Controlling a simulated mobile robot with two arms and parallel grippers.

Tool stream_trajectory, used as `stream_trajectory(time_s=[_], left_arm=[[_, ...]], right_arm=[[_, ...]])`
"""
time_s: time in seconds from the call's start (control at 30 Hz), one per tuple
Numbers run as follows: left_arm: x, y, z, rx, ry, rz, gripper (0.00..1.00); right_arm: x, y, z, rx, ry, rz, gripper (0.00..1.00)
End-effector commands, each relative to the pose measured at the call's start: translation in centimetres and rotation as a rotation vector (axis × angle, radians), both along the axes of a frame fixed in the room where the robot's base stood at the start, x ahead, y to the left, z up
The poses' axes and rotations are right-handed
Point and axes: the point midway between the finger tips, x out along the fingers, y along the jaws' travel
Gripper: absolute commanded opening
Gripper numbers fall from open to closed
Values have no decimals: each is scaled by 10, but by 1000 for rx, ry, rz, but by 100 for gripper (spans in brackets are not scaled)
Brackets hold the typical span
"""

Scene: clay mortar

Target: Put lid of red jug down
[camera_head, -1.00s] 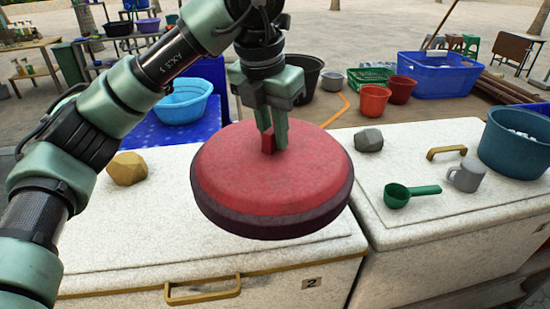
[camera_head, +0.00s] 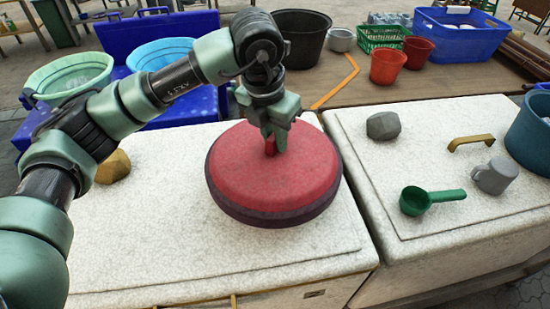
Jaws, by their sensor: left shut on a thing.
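The red lid (camera_head: 265,185) is a round disc with a dark rim and a small red knob on top. It is over the white chest top (camera_head: 150,235) at the middle of the view, roughly level. I cannot tell whether its underside touches the chest top or hovers just above it. My left gripper (camera_head: 272,146) is above the lid, pointing down, with its fingers shut on the knob. The red jug itself is not recognisable in view. My right gripper is not in view.
A yellow stone (camera_head: 113,168) lies left of the lid. On the right chest are a grey stone (camera_head: 383,126), a green ladle (camera_head: 425,199), a grey mug (camera_head: 495,176) and a blue tub (camera_head: 532,130). Buckets and a blue crate (camera_head: 462,35) stand behind. The chest front is clear.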

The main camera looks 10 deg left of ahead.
Motion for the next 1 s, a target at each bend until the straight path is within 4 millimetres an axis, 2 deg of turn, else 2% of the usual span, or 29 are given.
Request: stream_trajectory(time_s=[0.03,0.2,0.37,0.63,0.97,1.0], left_arm=[[0,0,-9,-1,4,0,0],[1,0,-34,-1,-1,0,0],[1,0,-44,0,-1,0,0],[0,0,-80,-1,-1,0,0],[1,0,-85,-1,-3,0,0],[1,0,-85,-1,-2,0,24]], right_arm=[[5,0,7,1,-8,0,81],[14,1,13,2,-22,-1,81],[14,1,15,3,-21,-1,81],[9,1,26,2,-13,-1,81],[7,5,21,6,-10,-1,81],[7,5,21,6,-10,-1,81]])
